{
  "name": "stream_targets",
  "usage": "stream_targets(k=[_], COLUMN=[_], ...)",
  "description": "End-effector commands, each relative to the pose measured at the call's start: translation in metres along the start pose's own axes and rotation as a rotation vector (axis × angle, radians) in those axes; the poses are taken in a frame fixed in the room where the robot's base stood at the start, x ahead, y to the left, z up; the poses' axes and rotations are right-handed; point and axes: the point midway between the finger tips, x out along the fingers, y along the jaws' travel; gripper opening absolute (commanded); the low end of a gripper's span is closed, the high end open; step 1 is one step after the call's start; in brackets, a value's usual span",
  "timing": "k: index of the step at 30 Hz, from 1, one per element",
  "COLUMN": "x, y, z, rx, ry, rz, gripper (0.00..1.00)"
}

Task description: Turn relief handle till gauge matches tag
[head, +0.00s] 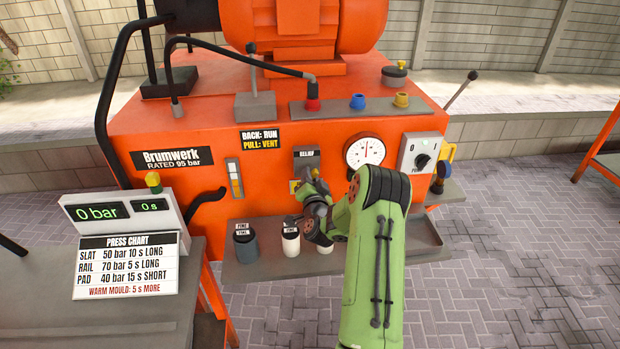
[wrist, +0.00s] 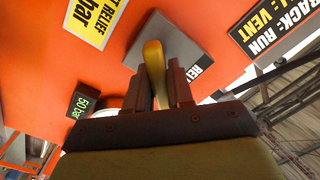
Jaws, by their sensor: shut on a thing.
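In the wrist view, my gripper (wrist: 158,92) is shut on the yellow relief handle (wrist: 153,62), with a finger on each side, in front of the block (wrist: 190,47). The round white gauge (head: 366,151) is right of the block; its needle points roughly up, too small to read exactly. A yellow and black relief tag (wrist: 97,15) ends in "bar"; its number is cut off.
A shelf (head: 265,268) below holds several small pots, including a grey one (head: 246,247) and a white one (head: 290,242). The left readout (head: 100,212) shows 0 bar above the press chart (head: 127,265). A grey switch panel (head: 420,155) is right of the gauge.

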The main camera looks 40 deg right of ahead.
Motion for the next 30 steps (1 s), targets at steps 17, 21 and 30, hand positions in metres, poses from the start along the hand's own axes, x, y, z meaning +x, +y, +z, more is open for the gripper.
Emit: stream_targets(k=[17,21,30], x=[0.0000,0.0000,-0.0002], y=[0.0032,0.0037,0.0050], z=[0.0002,0.0003,0.0016], rx=[0.452,0.586,0.871], ry=[0.000,0.001,0.000], rz=[0.002,0.002,0.004], gripper=[0.00,0.00,0.00])
